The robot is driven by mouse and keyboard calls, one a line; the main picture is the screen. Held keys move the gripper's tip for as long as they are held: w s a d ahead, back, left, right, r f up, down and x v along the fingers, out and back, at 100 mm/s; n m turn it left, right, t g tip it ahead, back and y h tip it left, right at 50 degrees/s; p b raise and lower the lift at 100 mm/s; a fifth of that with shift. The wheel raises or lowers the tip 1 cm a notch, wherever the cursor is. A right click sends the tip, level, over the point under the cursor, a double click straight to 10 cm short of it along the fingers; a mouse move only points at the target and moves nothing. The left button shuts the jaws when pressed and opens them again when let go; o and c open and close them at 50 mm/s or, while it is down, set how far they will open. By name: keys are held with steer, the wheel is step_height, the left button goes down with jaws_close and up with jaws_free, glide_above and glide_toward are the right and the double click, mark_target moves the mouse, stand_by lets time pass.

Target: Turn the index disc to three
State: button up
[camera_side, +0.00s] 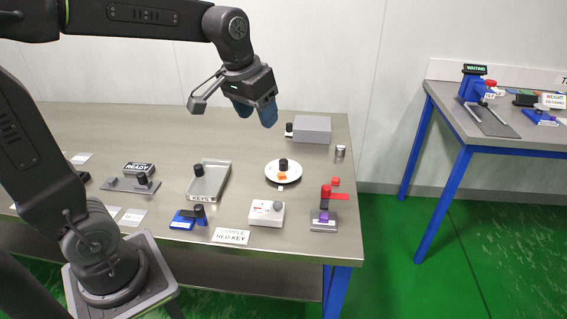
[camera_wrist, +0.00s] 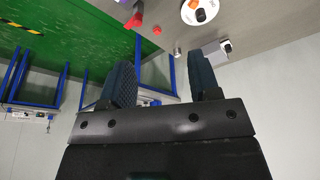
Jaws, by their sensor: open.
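The index disc (camera_side: 270,176) is a round white disc with a dark rim, lying on the steel table right of centre. A black knob (camera_side: 283,163) stands on it, with an orange piece (camera_side: 282,175) just in front of the knob. A small white tag sits at its front edge. The disc also shows at the top of the wrist view (camera_wrist: 187,16), partly cut off; its markings are too small to read. My gripper (camera_side: 254,112) is open and empty, high above the table behind and left of the disc. Its two dark blue fingers are apart in the wrist view (camera_wrist: 165,78).
A grey box (camera_side: 312,129) and a small metal cylinder (camera_side: 340,152) stand behind the disc. A red-and-purple lever fixture (camera_side: 323,215), white switch box (camera_side: 266,213) and KEYS tray (camera_side: 208,181) surround it. A second blue-legged table (camera_side: 470,130) stands right.

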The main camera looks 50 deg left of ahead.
steer(key=w+a+f+n+g, duration=0.2)
steer(key=w+a+f, duration=0.3)
steer(key=w, duration=0.5)
steer(key=n+g, duration=0.1)
steer(key=n, duration=0.1)
glide_above(284, 160)
step_height(284, 160, down, 10)
steer(key=r, duration=0.1)
step_height(284, 160, down, 14)
steer(key=shift+s+f, duration=0.1)
steer(key=shift+f, duration=0.1)
steer(key=c, duration=0.9)
